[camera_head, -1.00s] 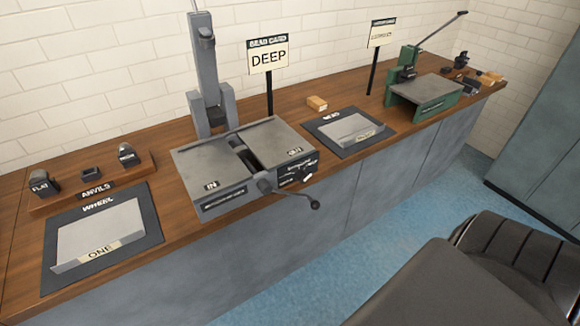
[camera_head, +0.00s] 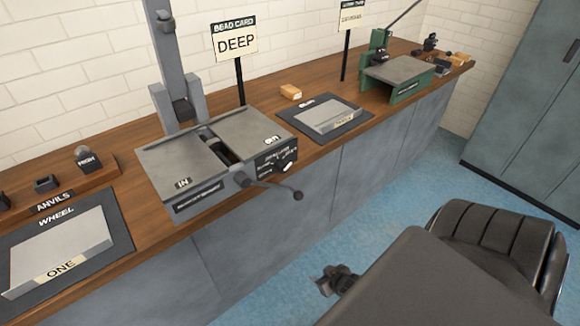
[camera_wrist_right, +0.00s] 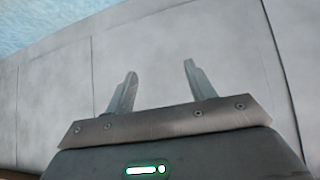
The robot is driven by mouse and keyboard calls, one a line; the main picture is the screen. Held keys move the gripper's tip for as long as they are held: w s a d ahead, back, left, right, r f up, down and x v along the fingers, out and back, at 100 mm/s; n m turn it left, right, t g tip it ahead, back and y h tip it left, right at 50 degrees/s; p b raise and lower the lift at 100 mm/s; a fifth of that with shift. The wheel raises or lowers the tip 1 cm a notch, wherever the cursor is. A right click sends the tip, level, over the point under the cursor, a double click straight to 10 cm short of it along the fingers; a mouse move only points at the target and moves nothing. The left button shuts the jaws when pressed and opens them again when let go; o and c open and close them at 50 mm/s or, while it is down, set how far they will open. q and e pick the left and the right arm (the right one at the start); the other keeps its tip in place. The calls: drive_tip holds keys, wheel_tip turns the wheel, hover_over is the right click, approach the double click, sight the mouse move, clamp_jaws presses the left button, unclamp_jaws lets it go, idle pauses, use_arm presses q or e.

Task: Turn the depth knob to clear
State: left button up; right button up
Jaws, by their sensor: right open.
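The grey bead machine (camera_head: 205,160) stands on the wooden bench, with "IN" and "OUT" marks on its top. A dark knob (camera_head: 285,166) with a pale pointer sits on the black panel at its right front; the panel lettering is too small to read. The bead card (camera_head: 236,41) behind reads "DEEP". My right gripper (camera_head: 328,281) is low in front of the bench, well below the knob and apart from it. In the wrist view its fingers (camera_wrist_right: 160,72) are spread and empty. My left gripper is out of view.
A tray marked "WHEEL" (camera_head: 115,225) holds a plate labelled "ONE" at the left. Another mat with a plate (camera_head: 330,118) and a green machine (camera_head: 395,80) stand to the right. Grey cabinet fronts (camera_head: 365,170) face the blue floor.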

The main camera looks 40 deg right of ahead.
drive_tip(key=w+d+r+t+b, duration=0.1)
drive_tip(key=w+d+r+t, duration=0.1)
drive_tip(key=w+r, duration=0.45)
drive_tip(key=t+y+b, duration=0.1)
drive_tip(key=t+b, duration=0.3)
drive_tip(key=t, duration=0.3)
approach(285, 168)
drive_tip(key=w+b, duration=0.1)
drive_tip(key=w, duration=0.2)
drive_tip(key=w+b, duration=0.2)
drive_tip(key=w, duration=0.2)
drive_tip(key=shift+d+f, duration=0.1)
drive_tip(key=shift+f, duration=0.05)
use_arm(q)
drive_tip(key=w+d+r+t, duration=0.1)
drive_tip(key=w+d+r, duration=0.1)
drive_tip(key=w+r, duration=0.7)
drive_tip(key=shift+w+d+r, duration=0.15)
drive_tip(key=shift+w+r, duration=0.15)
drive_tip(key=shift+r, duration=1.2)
use_arm(e)
drive_tip(key=shift+w, duration=0.6)
drive_tip(key=shift+c, duration=0.3)
drive_tip(key=c, duration=0.9)
